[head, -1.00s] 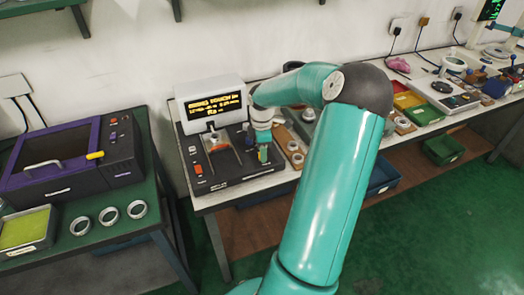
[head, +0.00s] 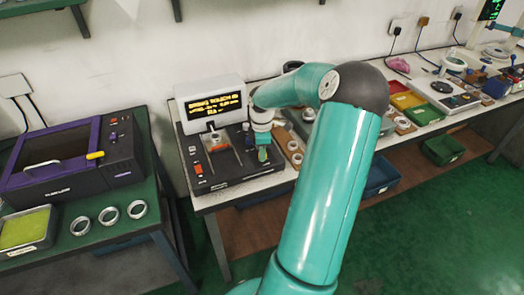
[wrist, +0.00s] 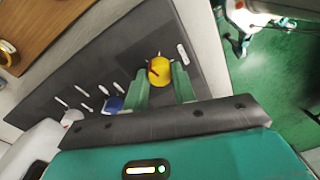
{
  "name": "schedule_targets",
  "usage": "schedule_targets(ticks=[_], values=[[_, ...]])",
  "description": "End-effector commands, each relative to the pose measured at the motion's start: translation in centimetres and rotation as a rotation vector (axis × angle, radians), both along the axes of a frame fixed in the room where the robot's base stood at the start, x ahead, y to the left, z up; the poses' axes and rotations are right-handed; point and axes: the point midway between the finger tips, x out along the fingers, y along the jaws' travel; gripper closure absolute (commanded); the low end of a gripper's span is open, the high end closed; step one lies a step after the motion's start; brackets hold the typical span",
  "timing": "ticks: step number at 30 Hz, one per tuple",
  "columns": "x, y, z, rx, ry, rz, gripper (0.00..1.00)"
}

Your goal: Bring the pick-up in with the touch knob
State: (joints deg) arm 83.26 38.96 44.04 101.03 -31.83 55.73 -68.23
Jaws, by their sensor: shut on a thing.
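The bearing tester has a dark base (head: 235,178) on the bench and a white display housing (head: 195,92) with amber text too small to read. A ring-like part (head: 213,140) sits on the base beside an orange-red piece; I cannot tell which part is the pick-up. My gripper (head: 263,156) is low over the base's right side. In the wrist view, my gripper (wrist: 162,82) has its green fingers on either side of a yellow knob (wrist: 159,70) with a dark red mark, shut on it. A blue knob (wrist: 115,104) stands on the panel beside it.
A purple-framed machine (head: 60,165) and several loose rings (head: 108,216) are on the green table at left. Coloured bins (head: 405,100) and other devices line the bench at right. Small trays with rings (head: 291,150) stand close right of the tester.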

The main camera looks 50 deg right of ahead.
Motion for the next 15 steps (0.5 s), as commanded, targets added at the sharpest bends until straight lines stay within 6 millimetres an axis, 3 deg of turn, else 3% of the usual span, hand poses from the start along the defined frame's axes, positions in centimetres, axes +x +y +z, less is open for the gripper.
schedule_targets(ticks=[15], values=[[0.12, -0.07, 0.14, -0.004, 0.0, -0.393, 0.96]])
